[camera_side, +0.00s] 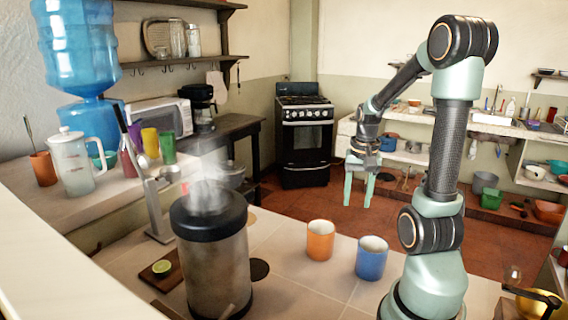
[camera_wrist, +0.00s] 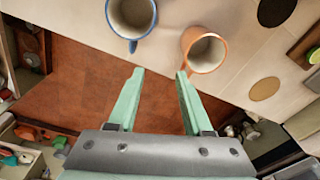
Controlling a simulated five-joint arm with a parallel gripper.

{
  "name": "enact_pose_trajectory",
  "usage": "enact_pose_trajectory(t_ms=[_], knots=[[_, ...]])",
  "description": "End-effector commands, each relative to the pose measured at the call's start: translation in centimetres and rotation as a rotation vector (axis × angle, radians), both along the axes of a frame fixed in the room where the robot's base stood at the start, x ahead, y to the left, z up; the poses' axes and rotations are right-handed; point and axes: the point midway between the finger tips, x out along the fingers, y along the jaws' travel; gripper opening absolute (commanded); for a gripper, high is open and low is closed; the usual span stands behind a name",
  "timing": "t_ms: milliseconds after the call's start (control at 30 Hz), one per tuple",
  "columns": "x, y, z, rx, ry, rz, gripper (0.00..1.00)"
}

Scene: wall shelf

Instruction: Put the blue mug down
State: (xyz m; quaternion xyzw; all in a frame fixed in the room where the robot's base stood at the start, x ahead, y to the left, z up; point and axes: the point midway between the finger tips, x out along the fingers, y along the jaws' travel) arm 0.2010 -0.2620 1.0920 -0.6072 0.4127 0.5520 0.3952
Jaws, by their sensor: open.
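The blue mug (camera_side: 371,259) stands upright on the tiled counter in the side view, just right of an orange mug (camera_side: 319,241). In the wrist view the blue mug (camera_wrist: 131,20) is at the top, partly cut off by the frame edge, and the orange mug (camera_wrist: 204,50) is to its right. My gripper (camera_side: 358,190) is open and empty, with its fingers pointing down above and behind the mugs. In the wrist view my gripper (camera_wrist: 158,75) has its fingers apart with nothing between them, clear of both mugs.
A dark-lidded metal cylinder (camera_side: 212,255) gives off steam left of the mugs. A lime half (camera_side: 162,267) lies on a small board. A steel lever press (camera_side: 152,190) and a clear pitcher (camera_side: 75,162) stand further left. The tiled counter (camera_side: 285,285) in front of the mugs is bare.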

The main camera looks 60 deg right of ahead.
Motion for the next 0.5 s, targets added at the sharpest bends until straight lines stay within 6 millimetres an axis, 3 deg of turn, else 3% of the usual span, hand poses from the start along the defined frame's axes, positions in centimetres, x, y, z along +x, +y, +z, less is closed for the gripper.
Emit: enact_pose_trajectory(t_ms=[100,200,367,500], knots=[[-3.1,-2.4,-1.6,0.046,0.029,-0.153,0.5],[-4.5,-3.4,-2.3,0.064,0.038,-0.221,0.5],[-5.1,-3.7,-3.6,0.075,0.044,-0.25,0.5],[-5.1,-3.5,-6.0,0.078,0.046,-0.248,0.5]])
